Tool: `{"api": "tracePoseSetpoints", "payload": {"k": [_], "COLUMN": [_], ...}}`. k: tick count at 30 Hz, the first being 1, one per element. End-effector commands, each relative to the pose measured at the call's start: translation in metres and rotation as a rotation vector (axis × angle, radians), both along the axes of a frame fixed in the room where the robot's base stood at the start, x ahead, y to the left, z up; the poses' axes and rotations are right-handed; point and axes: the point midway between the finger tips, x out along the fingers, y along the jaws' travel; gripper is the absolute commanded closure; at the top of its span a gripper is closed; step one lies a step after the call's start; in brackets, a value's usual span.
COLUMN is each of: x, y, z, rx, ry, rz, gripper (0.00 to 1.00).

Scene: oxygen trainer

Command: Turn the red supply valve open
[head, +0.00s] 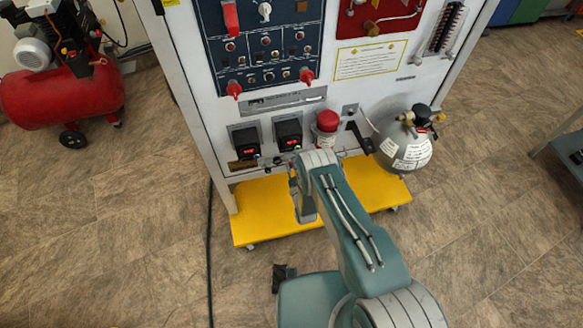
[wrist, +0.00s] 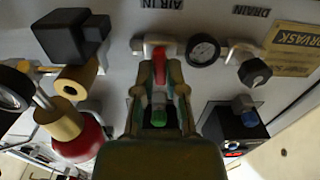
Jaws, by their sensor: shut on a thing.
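The red supply valve shows as a small red lever (wrist: 160,66) on a silver fitting under the "AIR IN" lettering in the wrist view. My gripper (wrist: 160,82) is shut on this lever, with one finger on each side of it. The lever points down the picture from its fitting, between the fingers. Its lower end is partly hidden by the gripper. In the head view my arm reaches to the lower front of the white panel (head: 200,105), and the lever itself cannot be made out there.
A round gauge (wrist: 204,50) and a black drain knob (wrist: 254,72) sit right of the lever. A black block (wrist: 68,38) and brass fittings (wrist: 72,85) are on the left. A grey cylinder (head: 405,150) stands at the panel's right, above a yellow base (head: 265,225).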

Motion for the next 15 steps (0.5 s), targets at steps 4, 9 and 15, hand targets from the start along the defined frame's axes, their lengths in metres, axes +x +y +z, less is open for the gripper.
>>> {"api": "tracePoseSetpoints", "payload": {"k": [4,9,15], "x": [0.0007,0.0005,0.0005], "y": [0.0017,0.0025,0.0034], "z": [0.0004,0.0002,-0.0003], "rx": [-0.099,-0.247,-0.43], "ry": [-0.028,-0.071,-0.124], "rz": [0.003,0.003,0.005], "gripper": [1.0,1.0,1.0]}}
